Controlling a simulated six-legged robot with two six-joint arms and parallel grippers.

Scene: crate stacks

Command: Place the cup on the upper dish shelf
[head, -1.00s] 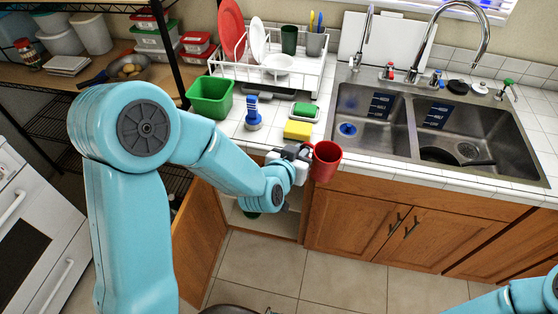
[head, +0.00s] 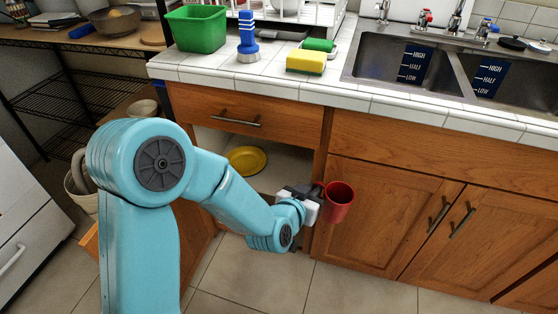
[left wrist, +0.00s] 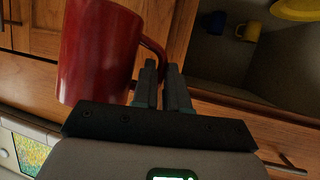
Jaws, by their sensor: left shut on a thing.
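A red cup (head: 339,203) is held by my left gripper (head: 316,192) in front of the wooden cabinet, near the right edge of its open compartment. In the left wrist view the gripper (left wrist: 161,72) is shut on the handle of the red cup (left wrist: 97,50). The open compartment has a shelf (head: 285,178) with a yellow plate (head: 247,160) on it. The left wrist view also shows a yellow cup (left wrist: 250,31) and a blue cup (left wrist: 216,21) inside the compartment. My right gripper is not in view.
A drawer (head: 240,112) is above the opening, and closed cabinet doors (head: 390,215) are to its right. The counter above holds a green bin (head: 196,29), a blue brush (head: 248,40) and a yellow sponge (head: 306,62). An open door (head: 198,245) stands at the left.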

